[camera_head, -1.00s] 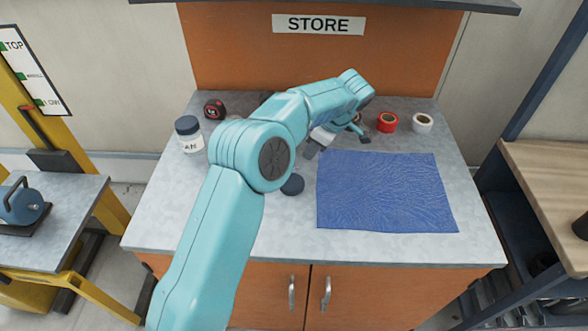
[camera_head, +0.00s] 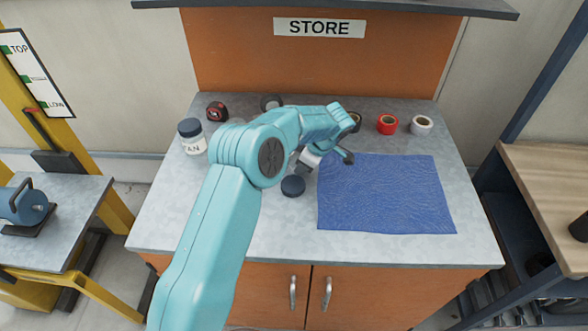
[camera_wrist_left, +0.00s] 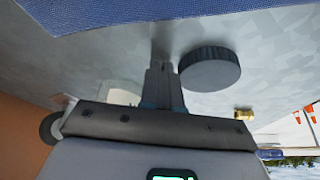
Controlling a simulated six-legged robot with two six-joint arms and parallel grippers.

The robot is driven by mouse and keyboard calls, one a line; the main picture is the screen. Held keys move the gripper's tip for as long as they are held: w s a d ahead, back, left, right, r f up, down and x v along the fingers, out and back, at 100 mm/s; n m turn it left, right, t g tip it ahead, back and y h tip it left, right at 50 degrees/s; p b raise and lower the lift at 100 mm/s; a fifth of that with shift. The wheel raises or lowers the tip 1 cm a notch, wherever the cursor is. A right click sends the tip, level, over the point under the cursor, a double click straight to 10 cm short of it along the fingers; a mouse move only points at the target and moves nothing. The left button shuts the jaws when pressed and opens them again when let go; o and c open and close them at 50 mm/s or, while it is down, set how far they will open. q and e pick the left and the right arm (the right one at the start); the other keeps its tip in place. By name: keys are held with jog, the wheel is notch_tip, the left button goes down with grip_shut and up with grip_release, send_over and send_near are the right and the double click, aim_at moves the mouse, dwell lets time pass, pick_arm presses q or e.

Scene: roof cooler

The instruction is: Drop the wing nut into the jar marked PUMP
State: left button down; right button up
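My left gripper (camera_head: 306,167) is low over the counter, left of the blue mat. In the left wrist view its fingers (camera_wrist_left: 164,88) are together, with nothing visible between them. A dark round lid (camera_head: 293,186) lies beside the fingertips; it also shows in the left wrist view (camera_wrist_left: 210,69). A small brass piece (camera_wrist_left: 243,115), possibly the wing nut, lies beyond the lid in the left wrist view; my arm hides that spot in the head view. A jar with a dark lid and a label ending in "AN" (camera_head: 192,138) stands at the left. No PUMP label is readable.
The blue mat (camera_head: 385,195) covers the right of the grey counter (camera_head: 280,245). A red tape roll (camera_head: 387,124), a white roll (camera_head: 422,125), a tape measure (camera_head: 216,111) and a dark round item (camera_head: 271,102) stand along the back. The front strip is clear.

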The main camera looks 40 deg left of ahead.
dwell(0.3)
pick_arm(q)
notch_tip(320, 180, up, 20)
dwell(0.3)
